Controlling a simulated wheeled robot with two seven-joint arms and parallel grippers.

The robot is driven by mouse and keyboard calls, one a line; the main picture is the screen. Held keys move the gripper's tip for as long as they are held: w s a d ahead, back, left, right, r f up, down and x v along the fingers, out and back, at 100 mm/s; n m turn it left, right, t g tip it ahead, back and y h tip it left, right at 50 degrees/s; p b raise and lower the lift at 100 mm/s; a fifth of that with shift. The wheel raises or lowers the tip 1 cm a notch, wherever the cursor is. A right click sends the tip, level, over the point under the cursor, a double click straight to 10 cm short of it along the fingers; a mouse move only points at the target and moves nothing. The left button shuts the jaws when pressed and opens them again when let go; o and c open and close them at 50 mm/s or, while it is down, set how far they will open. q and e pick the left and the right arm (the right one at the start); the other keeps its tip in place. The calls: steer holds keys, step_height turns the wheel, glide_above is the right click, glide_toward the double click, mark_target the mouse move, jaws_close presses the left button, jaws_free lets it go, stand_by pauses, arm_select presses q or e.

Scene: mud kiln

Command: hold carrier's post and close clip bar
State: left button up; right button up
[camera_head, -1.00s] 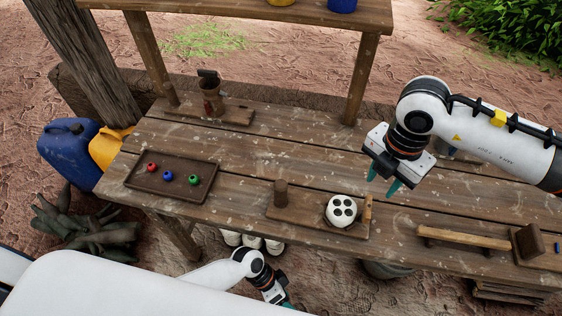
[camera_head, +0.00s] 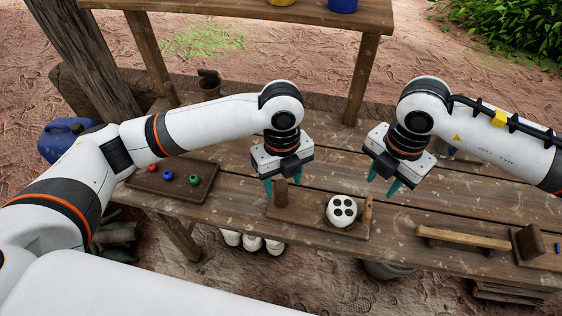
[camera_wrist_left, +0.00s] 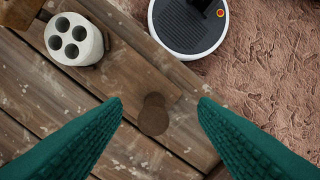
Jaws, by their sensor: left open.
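The carrier is a brown wooden board (camera_head: 311,221) lying on the table. A short dark post (camera_head: 281,198) stands at its left end. A white round piece with several dark holes (camera_head: 341,211) sits on it, with a narrow upright wooden bar, probably the clip bar (camera_head: 367,209), just right of that piece. My left gripper (camera_head: 282,183) is open above the post. In the left wrist view the post (camera_wrist_left: 153,116) shows between the spread fingertips (camera_wrist_left: 160,101), with no visible contact. My right gripper (camera_head: 383,180) is open and empty, above and behind the carrier's right end.
A dark tray (camera_head: 146,184) with red, blue and green pieces lies to the left. A wooden strip (camera_head: 463,237) and a block (camera_head: 529,243) lie to the right. The table (camera_head: 330,160) is clear behind the carrier.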

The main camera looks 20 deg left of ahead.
mark_target(281, 193)
arm_select(q)
steer(key=shift+w+a+r+t, duration=0.25)
steer(key=shift+w+r, duration=0.2)
steer(key=shift+r, duration=0.1)
steer(key=shift+w+a+r+t, duration=0.25)
steer(key=shift+w+r, duration=0.15)
steer(key=shift+r, duration=0.15)
steer(key=shift+w, duration=0.1)
step_height(281, 193, down, 12)
steer(key=shift+r, duration=0.15)
jaws_close()
